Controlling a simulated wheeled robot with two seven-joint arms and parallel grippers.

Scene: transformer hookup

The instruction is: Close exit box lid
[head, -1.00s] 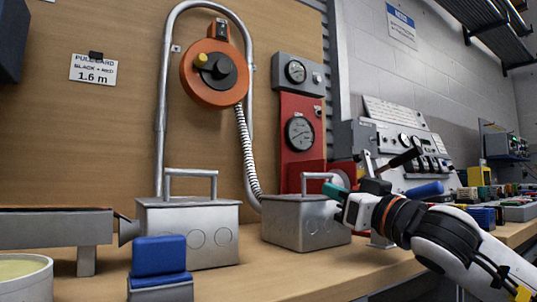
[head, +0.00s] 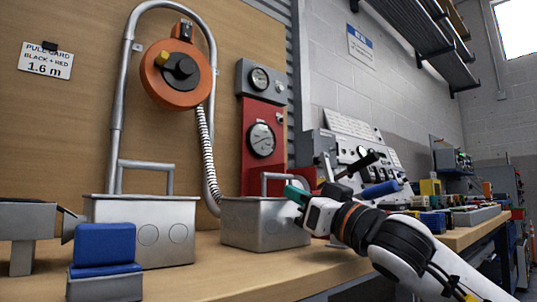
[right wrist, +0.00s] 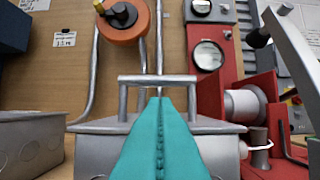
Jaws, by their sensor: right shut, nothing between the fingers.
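Two grey metal boxes with bar handles stand on the bench. The right one (head: 262,226), under my right gripper, appears to be the exit box, though no label shows. Its handle (head: 264,184) stands upright on top and shows in the right wrist view (right wrist: 160,80). Its lid looks flat on the box; whether it is fully seated I cannot tell. My right gripper (head: 295,193) is shut and empty, its teal fingers (right wrist: 160,103) at the handle over the lid. I cannot tell whether they touch it. My left gripper is out of view.
The left metal box (head: 140,228) stands beside it, with a blue-topped block (head: 104,250) in front. A flexible conduit (head: 208,160) runs down behind the right box. A red gauge panel (head: 262,140) stands behind. The front bench surface (head: 230,275) is clear.

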